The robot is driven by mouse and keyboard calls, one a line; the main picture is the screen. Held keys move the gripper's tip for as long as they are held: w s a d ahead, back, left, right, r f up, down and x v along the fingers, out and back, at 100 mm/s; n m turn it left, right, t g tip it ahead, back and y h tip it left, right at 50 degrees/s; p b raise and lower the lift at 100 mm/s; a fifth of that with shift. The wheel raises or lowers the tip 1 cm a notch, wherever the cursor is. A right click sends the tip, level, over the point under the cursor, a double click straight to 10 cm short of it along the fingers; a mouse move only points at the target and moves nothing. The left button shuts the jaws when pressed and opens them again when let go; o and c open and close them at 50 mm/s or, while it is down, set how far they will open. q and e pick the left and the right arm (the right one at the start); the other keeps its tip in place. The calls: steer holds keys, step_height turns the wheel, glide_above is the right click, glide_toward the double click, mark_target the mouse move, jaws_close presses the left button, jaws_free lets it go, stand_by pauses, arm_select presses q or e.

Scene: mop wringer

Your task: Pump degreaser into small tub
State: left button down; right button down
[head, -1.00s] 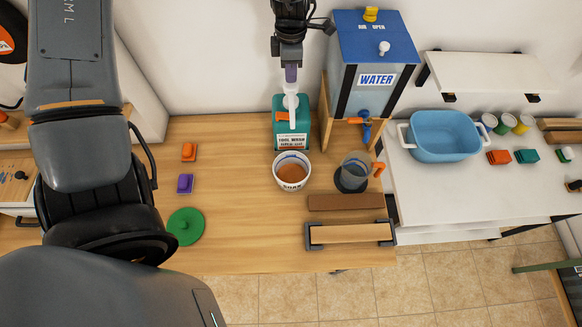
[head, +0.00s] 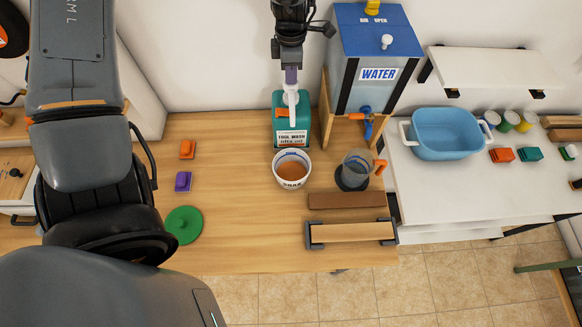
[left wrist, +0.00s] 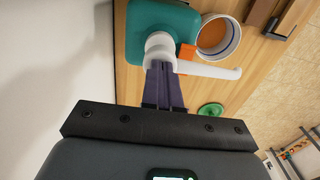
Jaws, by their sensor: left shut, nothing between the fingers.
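The teal degreaser bottle (head: 292,128) stands upright at the back of the wooden table, with a white pump head (head: 291,97) whose spout points toward the front. The small white tub (head: 291,181) stands just in front of it, with orange-brown inside. My left gripper (head: 291,77) comes down from above. Its purple fingers are shut and empty, with their tips at the top of the pump head. The left wrist view shows the fingers (left wrist: 163,75) against the white pump head (left wrist: 160,48), the spout reaching sideways near the tub (left wrist: 236,44). My right gripper is not visible.
A grey measuring jug (head: 355,168) stands right of the tub, near the water tank (head: 372,62). A brown block (head: 347,200) and a framed bar (head: 352,233) lie in front. A green disc (head: 184,224) lies left. A blue basin (head: 447,134) stands on the white table.

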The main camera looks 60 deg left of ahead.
arm_select(q)
steer(key=shift+f+b, duration=0.4)
steer(key=shift+f, duration=0.3)
steer(key=shift+r, duration=0.1)
steer(key=shift+r+p, duration=1.4)
steer(key=shift+r, duration=0.4)
steer(key=shift+f, duration=0.2)
